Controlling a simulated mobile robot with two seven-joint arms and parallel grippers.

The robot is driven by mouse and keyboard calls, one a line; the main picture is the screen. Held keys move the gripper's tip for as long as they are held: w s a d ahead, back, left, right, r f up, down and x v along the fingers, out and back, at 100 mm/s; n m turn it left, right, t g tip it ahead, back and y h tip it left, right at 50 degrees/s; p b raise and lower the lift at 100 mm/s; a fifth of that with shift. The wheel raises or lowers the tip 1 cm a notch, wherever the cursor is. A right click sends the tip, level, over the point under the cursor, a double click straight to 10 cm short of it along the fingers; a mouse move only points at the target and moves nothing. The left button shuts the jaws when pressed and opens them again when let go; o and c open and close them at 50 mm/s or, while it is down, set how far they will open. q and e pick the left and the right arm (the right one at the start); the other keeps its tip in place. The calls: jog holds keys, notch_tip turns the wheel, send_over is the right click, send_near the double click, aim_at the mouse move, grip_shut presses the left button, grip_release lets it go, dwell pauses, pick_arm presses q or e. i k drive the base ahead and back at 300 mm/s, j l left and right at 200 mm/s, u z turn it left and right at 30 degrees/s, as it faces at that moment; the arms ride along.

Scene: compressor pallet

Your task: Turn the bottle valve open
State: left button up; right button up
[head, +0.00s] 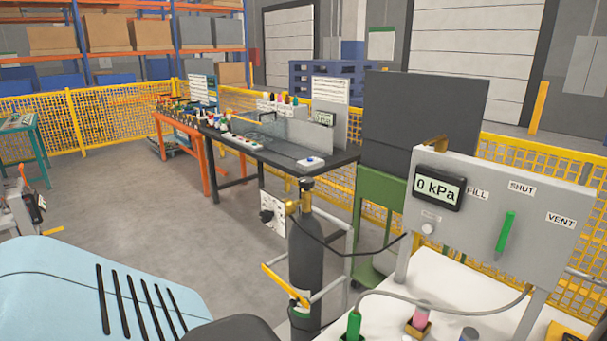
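The bottle (305,255) is a dark grey gas cylinder standing upright at the picture's middle, in a grey tube frame (347,250). Its brass valve (305,203) is at the top, with a black knob (307,184) above it. How far the knob is turned cannot be told. A black hose runs right from the valve towards a grey panel (540,225). The panel's display (438,188) reads 0 kPa. Its green lever (505,236) points up towards SHUT, between FILL and VENT. Neither of my grippers is in view.
A white table (460,290) under the panel holds green and pink fittings. A yellow bar (285,283) crosses low before the bottle. A light blue slotted housing (60,290) fills the lower left. A black workbench (265,155) stands behind; open floor (130,210) lies left.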

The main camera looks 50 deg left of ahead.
aim_at(306, 183)
jog(key=j, duration=0.95)
jog(key=k+j, duration=0.1)
jog(key=j, duration=0.8)
jog(key=z, duration=0.05)
